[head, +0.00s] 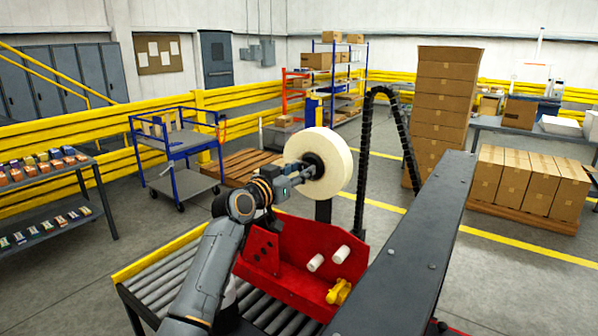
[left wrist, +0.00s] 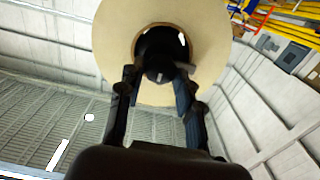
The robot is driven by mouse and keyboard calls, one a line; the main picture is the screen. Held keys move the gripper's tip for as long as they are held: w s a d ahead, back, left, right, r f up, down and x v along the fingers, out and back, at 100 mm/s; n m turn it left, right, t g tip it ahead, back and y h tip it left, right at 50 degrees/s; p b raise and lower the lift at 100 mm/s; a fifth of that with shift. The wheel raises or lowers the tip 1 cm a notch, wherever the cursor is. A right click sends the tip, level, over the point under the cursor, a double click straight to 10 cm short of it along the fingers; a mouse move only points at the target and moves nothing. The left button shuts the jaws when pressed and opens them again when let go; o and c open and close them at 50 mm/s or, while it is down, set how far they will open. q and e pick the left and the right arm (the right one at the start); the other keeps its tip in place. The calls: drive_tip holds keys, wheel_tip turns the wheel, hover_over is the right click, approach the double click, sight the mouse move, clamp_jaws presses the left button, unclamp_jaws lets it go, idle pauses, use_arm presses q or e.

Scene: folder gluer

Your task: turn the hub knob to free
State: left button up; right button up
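A large cream tape roll (head: 335,160) stands upright on a post above the red machine part. Its dark hub knob (head: 313,164) is at the centre of the roll's face. My left gripper (head: 304,169) is right at the hub, in front of the roll. In the left wrist view the roll (left wrist: 112,45) fills the top, and the black hub knob (left wrist: 158,62) with a short crossbar lies between the tips of my left gripper (left wrist: 157,82). The fingers are spread wide on either side of the knob; I cannot tell whether they touch it. My right gripper is not in view.
Below the roll is a red bracket (head: 290,262) with white rollers and a yellow piece (head: 339,292). A roller conveyor (head: 165,268) runs beneath my left arm. A dark beam (head: 425,240) lies to the right, and a black cable chain (head: 364,150) arches behind the roll.

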use_arm(q)
drive_tip(key=c, duration=0.3)
drive_tip(key=m+b, duration=0.1)
drive_tip(key=m, duration=0.5)
drive_tip(key=m+b, duration=0.2)
drive_tip(key=m, duration=0.4)
drive_tip(key=m+b, duration=0.1)
drive_tip(key=m, duration=0.5)
drive_tip(key=shift+s+d+f+b, duration=0.1)
drive_tip(key=shift+d+f+b, duration=0.05)
drive_tip(key=shift+f+b, duration=0.15)
idle(0.5)
